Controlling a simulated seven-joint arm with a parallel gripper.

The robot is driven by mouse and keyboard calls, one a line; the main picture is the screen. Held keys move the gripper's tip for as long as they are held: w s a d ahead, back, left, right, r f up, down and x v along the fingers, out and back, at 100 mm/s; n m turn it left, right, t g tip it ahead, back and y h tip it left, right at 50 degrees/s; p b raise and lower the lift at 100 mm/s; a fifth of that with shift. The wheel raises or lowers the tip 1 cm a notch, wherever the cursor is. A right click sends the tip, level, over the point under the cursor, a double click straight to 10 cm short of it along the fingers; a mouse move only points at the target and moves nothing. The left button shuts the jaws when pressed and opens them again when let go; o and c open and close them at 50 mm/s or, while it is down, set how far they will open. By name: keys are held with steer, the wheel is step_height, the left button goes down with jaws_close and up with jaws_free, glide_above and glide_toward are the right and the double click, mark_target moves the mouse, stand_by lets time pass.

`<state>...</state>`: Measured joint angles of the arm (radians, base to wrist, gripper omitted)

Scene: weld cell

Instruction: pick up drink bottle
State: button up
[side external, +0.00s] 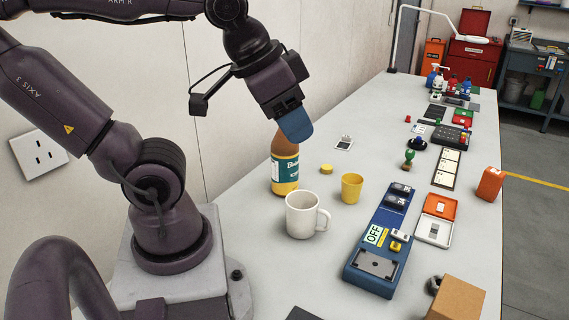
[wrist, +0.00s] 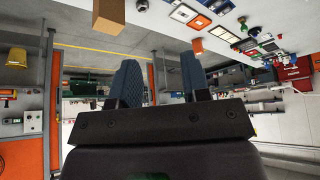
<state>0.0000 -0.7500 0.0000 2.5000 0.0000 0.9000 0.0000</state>
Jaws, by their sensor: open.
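The drink bottle (side external: 285,170) stands upright on the table in the side external view, brown with a teal label and a yellow band below. My gripper (side external: 295,126) is at the bottle's upper end in that view, and its blue finger covers the bottle's top. I cannot tell whether they touch. In the wrist view my gripper (wrist: 160,76) shows two blue fingers apart with nothing visible between them. The bottle is not seen in the wrist view.
A white mug (side external: 301,215) and a yellow cup (side external: 351,188) stand close to the bottle. A yellow cap (side external: 326,169) lies nearby. A blue panel marked OFF (side external: 376,265) and a cardboard box (side external: 458,299) are to the right. The wall is behind the bottle.

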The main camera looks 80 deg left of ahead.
steer(key=shift+o, duration=0.2)
steer(key=o, duration=1)
steer(key=shift+o, duration=0.2)
steer(key=w+a+f+n+t+y, duration=0.1)
steer(key=w+a+f+n+t, duration=0.1)
steer(key=w+a+f+n, duration=0.45)
steer(key=w+a+f+n+t+y, duration=0.1)
steer(key=w+f+n+y, duration=0.15)
steer(key=w+f, duration=0.5)
steer(key=n+g+y, duration=0.2)
steer(key=n+y, duration=0.3)
steer(key=y, duration=0.9)
glide_toward(283, 156)
steer(key=a, duration=0.1)
steer(key=shift+h, duration=0.35)
steer(key=x, duration=0.7)
steer(key=shift+w+r, duration=0.15)
steer(key=shift+r, duration=0.15)
steer(key=shift+f+x, duration=0.15)
steer(key=shift+x, duration=1.3)
steer(key=shift+f+x, duration=0.1)
steer(key=shift+x, duration=1.35)
